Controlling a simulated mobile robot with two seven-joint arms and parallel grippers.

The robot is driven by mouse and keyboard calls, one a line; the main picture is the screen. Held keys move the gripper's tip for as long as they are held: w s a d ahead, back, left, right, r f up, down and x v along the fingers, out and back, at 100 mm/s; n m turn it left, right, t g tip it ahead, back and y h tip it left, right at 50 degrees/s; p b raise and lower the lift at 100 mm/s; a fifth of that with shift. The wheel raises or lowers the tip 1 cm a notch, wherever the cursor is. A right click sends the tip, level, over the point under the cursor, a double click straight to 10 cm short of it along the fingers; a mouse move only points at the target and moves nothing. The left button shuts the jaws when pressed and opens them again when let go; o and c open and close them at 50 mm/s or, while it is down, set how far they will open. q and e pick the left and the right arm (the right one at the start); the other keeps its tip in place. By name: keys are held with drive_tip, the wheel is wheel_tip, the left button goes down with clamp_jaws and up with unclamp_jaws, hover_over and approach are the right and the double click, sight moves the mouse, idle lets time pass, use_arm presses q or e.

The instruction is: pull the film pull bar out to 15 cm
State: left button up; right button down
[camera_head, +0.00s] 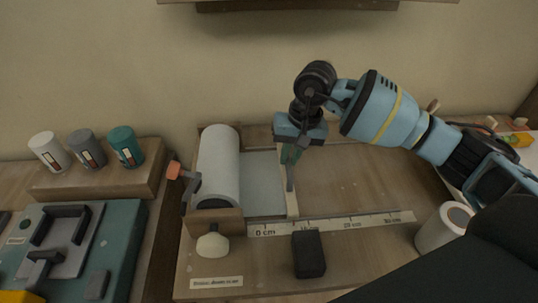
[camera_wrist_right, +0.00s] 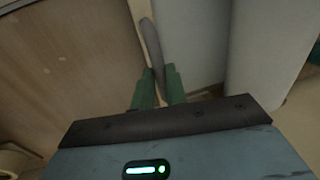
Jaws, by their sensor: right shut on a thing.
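The film pull bar (camera_head: 292,203) is a pale narrow strip at the free edge of a grey-white film sheet (camera_head: 262,185). The film comes off a thick white roll (camera_head: 218,165) on the left. A grey upright handle (camera_head: 290,179) stands on the bar. My right gripper (camera_head: 290,155) is shut on this handle from above. In the right wrist view, its green fingers (camera_wrist_right: 158,88) are on either side of the grey handle (camera_wrist_right: 151,45). The bar's near end is between the 0 cm mark and the following label on the scale strip (camera_head: 335,223). My left gripper is not in view.
The board (camera_head: 350,185) right of the bar is bare. A black block (camera_head: 309,254) stands in front of the scale. A white cylinder (camera_head: 443,227) stands at right. An orange-tipped lever (camera_head: 184,175) is beside the roll; a cream knob (camera_head: 213,244) is in front.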

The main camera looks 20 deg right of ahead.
drive_tip(key=d, duration=0.2)
drive_tip(key=s+d, duration=0.1)
drive_tip(key=d, duration=0.2)
drive_tip(key=s+d, duration=0.1)
drive_tip(key=d, duration=0.2)
drive_tip(key=shift+s+d+b, duration=0.15)
drive_tip(key=shift+b, duration=0.25)
drive_tip(key=c, duration=1.4)
unclamp_jaws()
wheel_tip(320, 180, up, 8)
drive_tip(key=d, duration=0.1)
drive_tip(key=shift+s+d+f, duration=0.15)
drive_tip(key=shift+s+d, duration=0.1)
